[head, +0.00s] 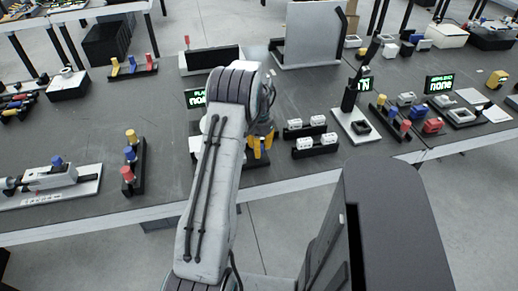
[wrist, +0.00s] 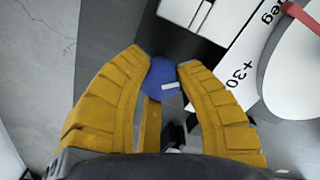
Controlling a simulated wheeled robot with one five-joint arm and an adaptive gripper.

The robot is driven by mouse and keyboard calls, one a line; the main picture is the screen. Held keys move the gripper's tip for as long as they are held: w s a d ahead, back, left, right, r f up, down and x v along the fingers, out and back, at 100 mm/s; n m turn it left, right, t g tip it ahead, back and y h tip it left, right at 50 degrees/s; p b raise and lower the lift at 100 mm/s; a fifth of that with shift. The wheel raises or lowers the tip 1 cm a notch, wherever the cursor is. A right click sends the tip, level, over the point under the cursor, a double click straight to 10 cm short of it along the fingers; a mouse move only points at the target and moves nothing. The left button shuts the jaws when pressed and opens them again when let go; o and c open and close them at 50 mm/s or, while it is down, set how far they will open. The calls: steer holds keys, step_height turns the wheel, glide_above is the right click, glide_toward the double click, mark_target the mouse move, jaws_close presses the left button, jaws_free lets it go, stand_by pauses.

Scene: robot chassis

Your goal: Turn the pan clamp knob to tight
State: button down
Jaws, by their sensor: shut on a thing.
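A round blue knob (wrist: 160,84) with a short white mark sits between the tips of my gripper (wrist: 163,65) in the wrist view. Both yellow fingers press against its sides, so the gripper is shut on it. The mark lies nearly level, tilted slightly. In the head view my gripper (head: 261,146) is low over the table's front part, and the knob is hidden there. A white panel (wrist: 243,62) with "+30" and "deg" print lies to the right of the knob in the wrist view. A red pointer (wrist: 297,14) crosses a white disc (wrist: 296,72) there.
My arm covers much of the device under it and part of its green-text display (head: 196,98). Blocks with white cylinders (head: 316,142) stand close to the right of my gripper. A rack of coloured knobs (head: 131,160) stands to the left. Bare tabletop (head: 180,140) lies between.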

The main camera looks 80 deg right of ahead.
steer(key=shift+a+f+m, duration=0.1)
steer(key=shift+m, duration=0.7)
steer(key=c, duration=0.8)
jaws_free()
step_height(320, 180, up, 12)
steer(key=shift+r, duration=0.1)
stand_by(0.8)
